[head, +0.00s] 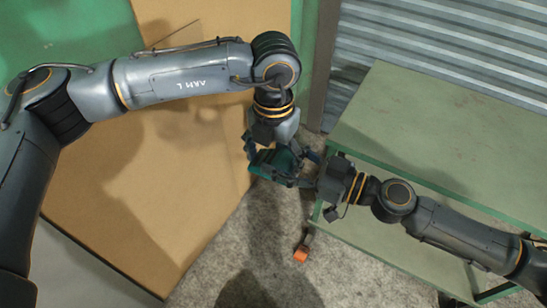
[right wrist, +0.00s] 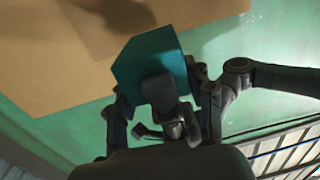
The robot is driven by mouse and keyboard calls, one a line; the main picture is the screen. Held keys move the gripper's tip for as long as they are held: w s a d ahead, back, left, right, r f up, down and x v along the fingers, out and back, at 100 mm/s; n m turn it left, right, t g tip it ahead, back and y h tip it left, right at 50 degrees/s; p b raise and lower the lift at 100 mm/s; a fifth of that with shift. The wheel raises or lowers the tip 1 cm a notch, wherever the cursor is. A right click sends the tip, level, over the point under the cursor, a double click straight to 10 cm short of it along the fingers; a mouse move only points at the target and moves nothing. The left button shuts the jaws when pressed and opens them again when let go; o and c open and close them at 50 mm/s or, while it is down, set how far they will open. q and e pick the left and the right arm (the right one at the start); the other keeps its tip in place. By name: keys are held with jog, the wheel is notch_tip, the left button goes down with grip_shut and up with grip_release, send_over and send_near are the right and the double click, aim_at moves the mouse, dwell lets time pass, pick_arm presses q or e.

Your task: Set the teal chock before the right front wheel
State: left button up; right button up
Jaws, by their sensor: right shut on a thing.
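The teal chock (head: 272,162) is a dark teal block, held above the floor between my two grippers in the head view. It shows larger in the right wrist view (right wrist: 150,60), with dark gripper parts in front of its lower face. My right gripper (head: 297,172) reaches in from the right and is shut on the chock. My left gripper (head: 270,150) points down at the chock from above; its fingers overlap the chock and the right gripper, so its grip is unclear. I cannot make out the right front wheel.
A green bench (head: 440,120) with a lower shelf (head: 385,240) stands at the right, before a corrugated metal shutter (head: 430,45). A small orange object (head: 301,253) lies on the grey floor (head: 225,265). A large tan panel (head: 150,210) fills the left.

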pick_arm(q)
jog(key=shift+c, duration=1)
pick_arm(e)
jog(key=shift+r, duration=0.2)
pick_arm(q)
jog(key=shift+d, duration=0.1)
jog(key=c, duration=0.5)
pick_arm(e)
jog(key=o, duration=1.1)
pick_arm(q)
grip_shut()
pick_arm(e)
jog(key=shift+o, duration=1.3)
